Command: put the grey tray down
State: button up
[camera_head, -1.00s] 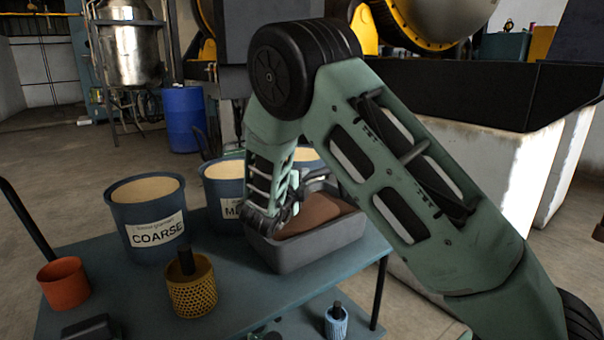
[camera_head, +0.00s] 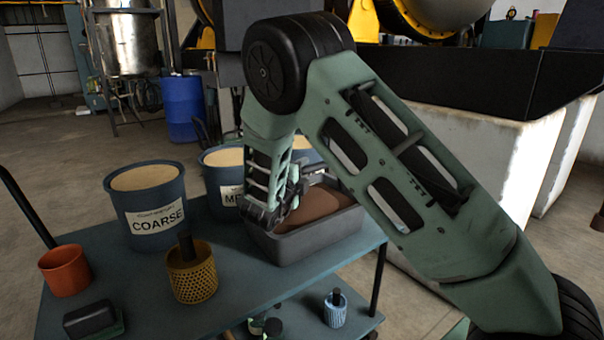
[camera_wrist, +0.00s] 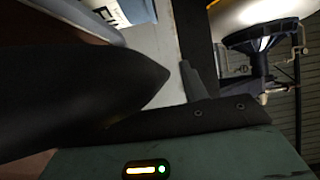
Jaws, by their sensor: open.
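The grey tray (camera_head: 310,242) is a rectangular open tray with a smooth brown mound (camera_head: 312,208) in it. It rests level on the blue-grey table top (camera_head: 225,275), near the right edge. My gripper (camera_head: 266,216) is open at the tray's left end, pointing down by the rim. I cannot tell whether its fingers touch the tray, as the arm hides part of that end. In the wrist view a dark finger (camera_wrist: 90,95) fills the left side, with a brown surface behind it.
A bucket labelled COARSE (camera_head: 150,215) stands left of the tray, and a second bucket (camera_head: 222,180) stands close behind it. A yellow perforated cup (camera_head: 192,275), an orange pot (camera_head: 66,272) and a black box (camera_head: 92,320) are at the front left.

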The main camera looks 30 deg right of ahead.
jog(key=s+a+n+y, duration=0.4)
jog(key=a+n+y, duration=0.2)
jog(key=a, duration=0.5)
jog(key=s+a+f+n+y, duration=0.1)
jog(key=s+a+n+y, duration=0.4)
jog(key=a, duration=0.6)
jog(key=s+a+n+y, duration=0.4)
jog(key=a+n+y, duration=0.25)
jog(key=a, duration=0.35)
jog(key=s+a+n+g+y, duration=0.1)
jog(key=s+a+n+g, duration=0.15)
jog(key=s+n, duration=0.45)
jog(key=s+a+n+g+y, duration=0.1)
jog(key=s+n+g, duration=0.35)
jog(key=s, duration=0.45)
jog(key=s+d+n+g+h, duration=0.2)
jog(key=s+d+n+h, duration=0.2)
jog(key=s+d+n, duration=0.2)
jog(key=s+n, duration=0.2)
jog(key=s, duration=0.2)
jog(key=shift+s+d+g, duration=0.3)
jog(key=shift+d+g, duration=0.1)
